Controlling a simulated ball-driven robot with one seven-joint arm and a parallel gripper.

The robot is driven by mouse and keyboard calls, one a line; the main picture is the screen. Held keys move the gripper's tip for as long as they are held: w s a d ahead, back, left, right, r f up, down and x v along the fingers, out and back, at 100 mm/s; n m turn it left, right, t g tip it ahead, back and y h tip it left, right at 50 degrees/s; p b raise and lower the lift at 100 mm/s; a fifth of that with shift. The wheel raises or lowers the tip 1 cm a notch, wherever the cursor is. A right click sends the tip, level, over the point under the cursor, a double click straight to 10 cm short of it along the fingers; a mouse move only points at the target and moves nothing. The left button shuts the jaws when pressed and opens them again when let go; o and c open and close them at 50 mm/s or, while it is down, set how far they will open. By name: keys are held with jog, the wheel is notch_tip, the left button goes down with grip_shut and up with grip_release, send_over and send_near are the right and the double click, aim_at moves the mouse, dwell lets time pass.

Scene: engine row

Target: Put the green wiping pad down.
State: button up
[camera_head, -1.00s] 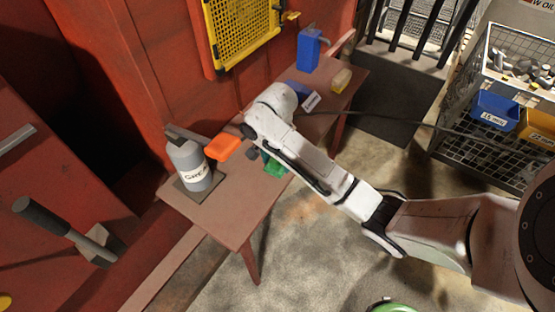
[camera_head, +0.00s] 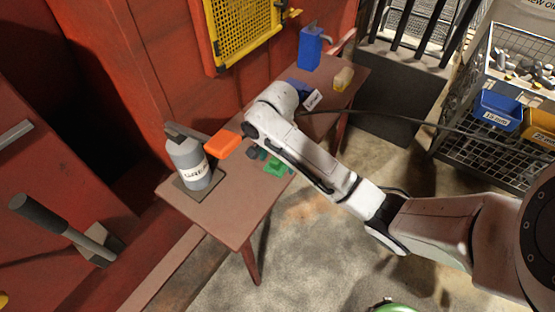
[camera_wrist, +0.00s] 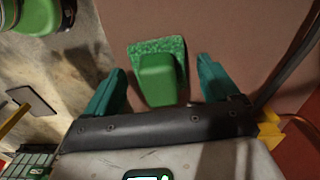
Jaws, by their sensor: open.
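The green wiping pad (camera_wrist: 158,72) lies on the brown table (camera_head: 222,217), near its front edge. It has a rough green base and a smooth green grip block. In the head view the pad (camera_head: 277,170) shows just below the bend of my arm. My gripper (camera_wrist: 163,88) is open, with one teal finger on each side of the pad's block and a gap on both sides. In the head view the gripper (camera_head: 258,153) is partly hidden by my arm.
A grey labelled bottle (camera_head: 192,163) stands on a dark mat at the table's near end, beside an orange block (camera_head: 222,143). A blue jug (camera_head: 310,48), a blue bin (camera_head: 299,87) and a yellowish block (camera_head: 343,79) are at the far end. A dark cable crosses behind my arm.

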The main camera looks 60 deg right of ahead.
jog(key=r+p, duration=0.4)
jog(key=r, duration=0.1)
jog(key=r+p, duration=0.4)
jog(key=r, duration=0.1)
jog(key=shift+s+a+r+p, duration=0.2)
jog(key=shift+r+p, duration=0.2)
